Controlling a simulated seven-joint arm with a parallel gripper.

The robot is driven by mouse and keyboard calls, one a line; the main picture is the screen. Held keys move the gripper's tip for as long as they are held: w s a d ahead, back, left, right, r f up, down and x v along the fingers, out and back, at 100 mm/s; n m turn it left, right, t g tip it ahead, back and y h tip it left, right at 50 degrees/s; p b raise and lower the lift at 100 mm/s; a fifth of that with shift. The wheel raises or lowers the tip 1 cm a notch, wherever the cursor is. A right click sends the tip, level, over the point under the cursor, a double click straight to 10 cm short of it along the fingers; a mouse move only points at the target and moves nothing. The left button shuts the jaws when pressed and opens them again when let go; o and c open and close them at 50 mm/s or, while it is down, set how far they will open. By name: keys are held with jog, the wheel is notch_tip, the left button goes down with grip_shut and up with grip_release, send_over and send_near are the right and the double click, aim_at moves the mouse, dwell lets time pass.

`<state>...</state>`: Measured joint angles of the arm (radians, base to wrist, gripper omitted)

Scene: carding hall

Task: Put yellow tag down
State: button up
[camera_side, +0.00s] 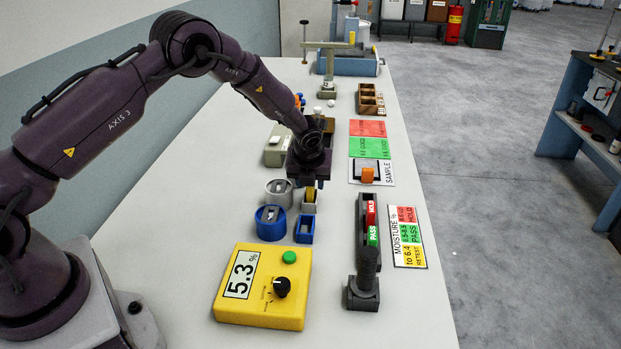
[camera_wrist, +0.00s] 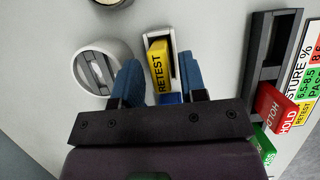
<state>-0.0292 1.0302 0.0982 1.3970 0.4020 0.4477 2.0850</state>
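The yellow tag, lettered RETEST (camera_wrist: 160,66), stands between my gripper's two blue fingers in the wrist view. It is at a pale grey slot holder (camera_wrist: 175,36); whether it is fully seated there I cannot tell. My gripper (camera_wrist: 158,62) is pointed down over it, its fingers apart with gaps showing beside the tag. In the side view the yellow tag (camera_side: 311,194) shows at the grey slot holder (camera_side: 309,207), just under my gripper (camera_side: 308,184). A blue slot holder (camera_side: 304,230) stands nearer the camera.
A grey round cup (camera_side: 279,188) and a blue one (camera_side: 269,223) stand left of the holders. A dark rack (camera_side: 361,206) holds red HOLD and green PASS tags on the right, beside the moisture card (camera_side: 408,237). A yellow meter (camera_side: 262,286) reading 5.3% stands in front.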

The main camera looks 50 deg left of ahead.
jog(key=s+d+r+n, duration=0.2)
jog(key=s+r, duration=0.1)
jog(key=r, duration=0.4)
jog(key=s+d+r+n, duration=0.1)
jog(key=s+r+n, duration=0.25)
jog(key=r, duration=0.45)
jog(key=s+d+r+n, duration=0.2)
jog(key=s+r, duration=0.1)
jog(key=r, duration=0.4)
jog(key=s+d+r+n+t+h, duration=0.1)
jog(key=s+d+r+n, duration=0.1)
jog(key=s+n, duration=0.7)
jog(key=s+d+r+n+t+h, duration=0.1)
jog(key=s+r+n, duration=0.4)
jog(key=s+n, duration=0.5)
jog(key=shift+s+d+r+h, duration=0.2)
jog(key=shift+s+d+h, duration=0.4)
jog(key=shift+s, duration=2)
jog(key=shift+n, duration=0.25)
